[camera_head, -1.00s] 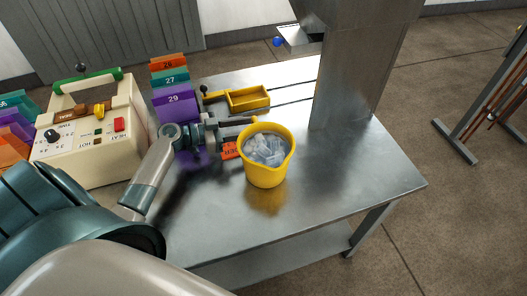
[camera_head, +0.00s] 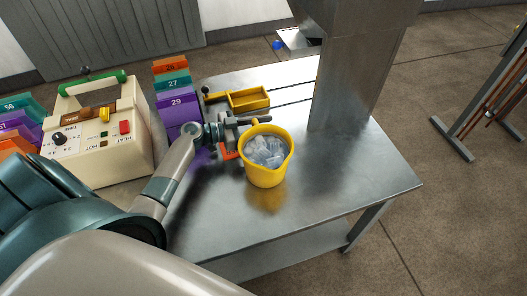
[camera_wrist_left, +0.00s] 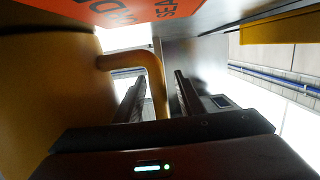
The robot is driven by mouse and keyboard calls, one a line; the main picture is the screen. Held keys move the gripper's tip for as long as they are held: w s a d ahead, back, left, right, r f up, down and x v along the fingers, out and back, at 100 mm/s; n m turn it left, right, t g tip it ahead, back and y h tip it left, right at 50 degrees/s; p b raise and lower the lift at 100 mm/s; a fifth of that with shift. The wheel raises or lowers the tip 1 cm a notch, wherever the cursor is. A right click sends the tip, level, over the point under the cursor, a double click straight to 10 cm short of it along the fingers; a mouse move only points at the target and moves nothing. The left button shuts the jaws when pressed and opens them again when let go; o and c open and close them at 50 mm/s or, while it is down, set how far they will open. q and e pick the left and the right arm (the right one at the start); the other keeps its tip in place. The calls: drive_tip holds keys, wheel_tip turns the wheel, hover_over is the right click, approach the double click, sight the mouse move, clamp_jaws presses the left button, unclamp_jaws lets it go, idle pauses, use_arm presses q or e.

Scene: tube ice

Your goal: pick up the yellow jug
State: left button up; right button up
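The yellow jug (camera_head: 266,177) stands upright on the metal table, filled with clear tube ice (camera_head: 265,152). My left gripper (camera_head: 250,127) is at the jug's far-left side, by its handle. In the left wrist view, the jug's yellow wall (camera_wrist_left: 45,80) fills the left side. The curved yellow handle (camera_wrist_left: 153,70) passes between the two fingers of my left gripper (camera_wrist_left: 158,95). The fingers are apart, with a gap visible on each side of the handle. My right gripper is not in view.
The metal table (camera_head: 330,180) is clear right of the jug. A steel column (camera_head: 350,80) rises behind it. An orange label (camera_head: 229,150) is beside the jug.

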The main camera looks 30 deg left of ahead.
use_arm(q)
drive_tip(key=shift+c, duration=0.3)
clamp_jaws()
drive_tip(key=shift+r, duration=0.15)
drive_tip(key=shift+r, duration=0.1)
wheel_tip(320, 180, up, 10)
drive_tip(key=b, duration=0.2)
drive_tip(key=shift+b, duration=0.4)
idle(0.6)
